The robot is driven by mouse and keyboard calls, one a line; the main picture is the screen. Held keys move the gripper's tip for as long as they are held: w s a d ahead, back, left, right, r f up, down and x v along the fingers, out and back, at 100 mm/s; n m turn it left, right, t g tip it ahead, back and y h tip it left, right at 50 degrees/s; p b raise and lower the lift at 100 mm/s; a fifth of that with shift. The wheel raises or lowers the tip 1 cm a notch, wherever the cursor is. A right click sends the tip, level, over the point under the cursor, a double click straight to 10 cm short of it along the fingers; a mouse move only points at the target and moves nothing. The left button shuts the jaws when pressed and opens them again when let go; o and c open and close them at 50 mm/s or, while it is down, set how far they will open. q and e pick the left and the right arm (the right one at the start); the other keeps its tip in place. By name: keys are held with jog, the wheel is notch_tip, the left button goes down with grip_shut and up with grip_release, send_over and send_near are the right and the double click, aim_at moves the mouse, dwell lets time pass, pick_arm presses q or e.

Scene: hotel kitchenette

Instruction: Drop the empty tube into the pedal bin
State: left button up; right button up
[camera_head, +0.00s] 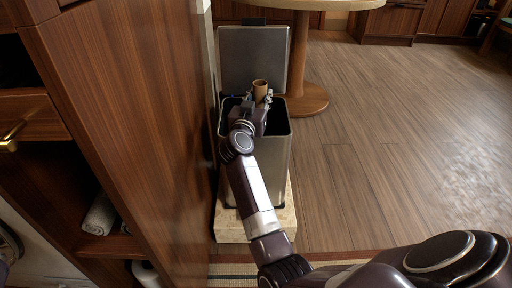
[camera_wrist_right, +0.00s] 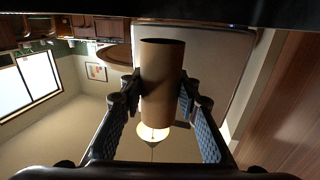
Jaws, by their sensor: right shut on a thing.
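The empty tube (camera_head: 260,90) is a brown cardboard roll, held upright above the open pedal bin (camera_head: 281,165). My right gripper (camera_head: 259,99) is shut on the tube, over the bin's opening. In the right wrist view the tube (camera_wrist_right: 161,85) stands between the two blue-padded fingers of the right gripper (camera_wrist_right: 160,95). The bin is a steel box with a dark rim, and its lid (camera_head: 254,58) stands raised at the back. My arm hides part of the bin's front and opening. My left gripper is not in view.
A wooden cabinet (camera_head: 125,110) stands close on the left of the bin. The bin rests on a pale stone plinth (camera_head: 230,228). A round table's pedestal base (camera_head: 308,101) is just behind it on the right. The wooden floor (camera_head: 400,130) to the right is clear.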

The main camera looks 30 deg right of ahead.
jog(key=shift+f, duration=0.45)
jog(key=o, duration=0.8)
notch_tip(320, 180, up, 10)
dwell(0.5)
